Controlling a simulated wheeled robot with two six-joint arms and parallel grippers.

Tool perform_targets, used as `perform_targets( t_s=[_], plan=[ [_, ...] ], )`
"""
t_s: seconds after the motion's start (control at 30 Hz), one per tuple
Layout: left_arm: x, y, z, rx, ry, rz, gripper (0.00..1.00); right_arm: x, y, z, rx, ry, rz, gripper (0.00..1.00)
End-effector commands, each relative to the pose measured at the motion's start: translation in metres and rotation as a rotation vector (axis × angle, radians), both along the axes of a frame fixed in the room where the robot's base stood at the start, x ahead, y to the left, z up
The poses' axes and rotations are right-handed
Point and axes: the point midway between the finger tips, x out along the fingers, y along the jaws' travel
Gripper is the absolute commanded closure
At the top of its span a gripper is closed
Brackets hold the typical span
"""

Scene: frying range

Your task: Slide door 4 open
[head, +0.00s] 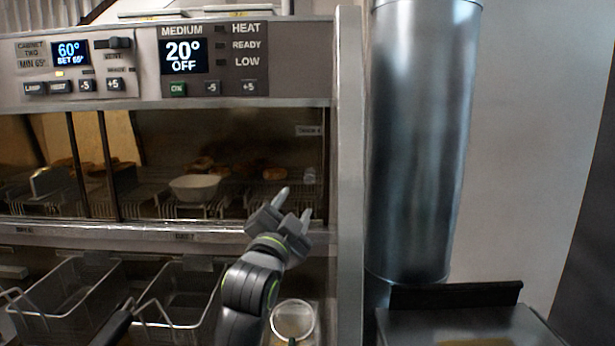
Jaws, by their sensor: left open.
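Door 4 (235,138) is the glass pane on the right side of the heated cabinet, with a small label (308,130) near its upper right corner. It appears closed, its right edge close to the cabinet's right post. My left gripper (293,205) is open and empty, in front of the door's lower right part near the ledge. Its fingers point up at the glass; I cannot tell whether they touch it. My right gripper is not in view.
Behind the glass are a white bowl (195,187) and several fried pieces on a rack. Wire fry baskets (180,300) stand below the ledge. A round clear container (292,320) sits beside my left arm. A steel cylinder (420,140) stands right of the cabinet post (349,180).

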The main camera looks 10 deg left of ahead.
Motion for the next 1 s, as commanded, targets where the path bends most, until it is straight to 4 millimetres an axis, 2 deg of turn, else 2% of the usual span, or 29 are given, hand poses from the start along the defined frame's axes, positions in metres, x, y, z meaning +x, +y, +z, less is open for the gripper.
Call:
perform_targets(
  t_s=[0.23, 0.5, 0.7, 1.0],
  plan=[
    [0.039, -0.003, 0.014, 0.001, 0.001, 0.0, 0.54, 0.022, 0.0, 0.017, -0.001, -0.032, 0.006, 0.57],
    [0.075, -0.006, 0.023, 0.002, 0.001, 0.001, 0.54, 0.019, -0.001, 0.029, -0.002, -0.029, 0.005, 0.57],
    [0.09, -0.007, 0.026, 0.001, 0.001, 0.0, 0.54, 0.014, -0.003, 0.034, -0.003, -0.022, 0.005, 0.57],
    [0.095, -0.008, 0.027, 0.0, 0.0, 0.0, 0.54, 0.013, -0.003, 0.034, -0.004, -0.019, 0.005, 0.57]
  ],
)
